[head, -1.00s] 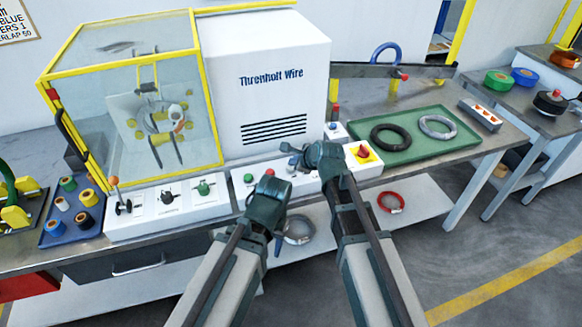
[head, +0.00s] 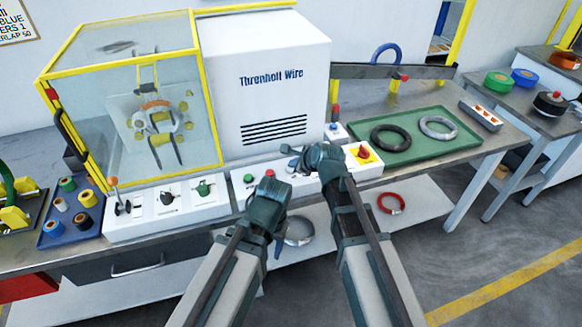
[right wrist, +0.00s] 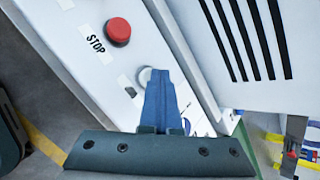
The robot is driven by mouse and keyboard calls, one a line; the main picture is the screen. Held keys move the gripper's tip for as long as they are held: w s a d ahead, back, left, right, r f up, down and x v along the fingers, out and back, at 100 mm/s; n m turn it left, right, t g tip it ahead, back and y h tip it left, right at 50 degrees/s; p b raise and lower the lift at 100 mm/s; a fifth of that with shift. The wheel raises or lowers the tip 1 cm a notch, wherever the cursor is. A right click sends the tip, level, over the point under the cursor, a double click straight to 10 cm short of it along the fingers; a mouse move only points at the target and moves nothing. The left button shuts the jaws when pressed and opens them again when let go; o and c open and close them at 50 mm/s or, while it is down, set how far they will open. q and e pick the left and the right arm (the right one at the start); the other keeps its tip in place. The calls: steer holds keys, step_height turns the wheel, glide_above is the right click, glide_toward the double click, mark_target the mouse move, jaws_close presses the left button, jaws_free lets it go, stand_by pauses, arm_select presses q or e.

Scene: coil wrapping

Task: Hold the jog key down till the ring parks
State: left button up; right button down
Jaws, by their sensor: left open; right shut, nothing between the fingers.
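My right gripper (head: 293,164) is shut and empty, its blue fingertips pointing down at the white control strip in front of the machine. In the right wrist view the fingertips (right wrist: 157,80) overlap a pale round key (right wrist: 145,74), the likely jog key; most of it is hidden, and I cannot tell how far it is pressed. The ring (head: 157,120) is inside the guarded winding box, with orange along its top. Its gap, if any, is too small to make out. My left gripper (head: 277,242) is open and empty, low in front of the bench edge.
A red STOP button (right wrist: 118,31) sits beside the pale key, with a green button (head: 248,178) further left. A red knob on a yellow plate (head: 363,152) is to the right. A green tray (head: 440,152) holds a black and a silver coil.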

steer(key=shift+r, duration=0.1)
steer(key=shift+r+p, duration=0.8)
steer(key=shift+p, duration=0.1)
steer(key=shift+r, duration=0.15)
step_height(320, 180, up, 5)
steer(key=p, duration=0.5)
